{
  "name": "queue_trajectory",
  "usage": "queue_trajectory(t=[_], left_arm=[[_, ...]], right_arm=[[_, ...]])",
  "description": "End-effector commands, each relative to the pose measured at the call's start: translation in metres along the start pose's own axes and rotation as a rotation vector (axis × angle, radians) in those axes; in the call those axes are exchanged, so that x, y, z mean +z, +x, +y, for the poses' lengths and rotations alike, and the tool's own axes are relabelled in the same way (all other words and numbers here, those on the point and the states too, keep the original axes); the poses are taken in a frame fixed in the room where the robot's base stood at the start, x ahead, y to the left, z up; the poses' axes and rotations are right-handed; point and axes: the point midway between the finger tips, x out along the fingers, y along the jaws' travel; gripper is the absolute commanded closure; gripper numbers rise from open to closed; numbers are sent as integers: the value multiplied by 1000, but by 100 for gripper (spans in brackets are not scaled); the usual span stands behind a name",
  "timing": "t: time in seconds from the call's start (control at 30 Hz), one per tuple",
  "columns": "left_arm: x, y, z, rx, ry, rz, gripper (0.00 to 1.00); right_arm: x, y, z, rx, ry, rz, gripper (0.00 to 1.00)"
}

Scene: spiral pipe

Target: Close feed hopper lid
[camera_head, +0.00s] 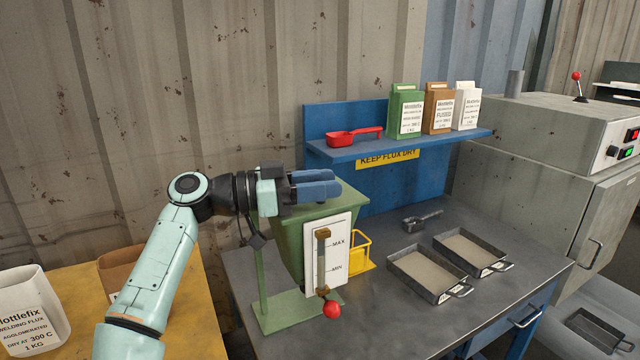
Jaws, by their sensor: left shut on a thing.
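The green feed hopper (290,241) stands on the grey bench, with a white MAX/MIN gauge plate on its front and a red-knobbed lever below. Its flat green lid (352,198) lies across the top and looks level, though my gripper covers much of it. My left gripper (318,185), with blue fingers, is at the top of the hopper and is shut on the lid. The exact spot it grips is hidden by the fingers. My right gripper is not in view.
A yellow holder (359,251) stands beside the hopper. Two trays of flux (428,274) (470,252) and a dark scoop (421,221) lie to the right. A blue shelf (400,146) with a red scoop (352,137) and several packets rises behind.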

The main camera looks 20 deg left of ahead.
Motion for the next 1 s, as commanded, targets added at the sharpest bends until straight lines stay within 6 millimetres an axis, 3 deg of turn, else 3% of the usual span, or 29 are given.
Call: queue_trajectory(t=[0.4,0.43,0.47,0.5,0.83,1.0], left_arm=[[3,1,1,4,9,-7,100],[3,1,1,4,8,-8,55],[3,1,0,4,8,-8,45],[3,1,0,4,8,-7,42],[2,-3,0,1,7,-5,42],[3,-27,-1,-4,9,-7,42]], right_arm=[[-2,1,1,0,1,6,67],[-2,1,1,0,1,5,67],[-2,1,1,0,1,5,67],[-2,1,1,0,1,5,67],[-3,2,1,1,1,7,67],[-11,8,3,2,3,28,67]])
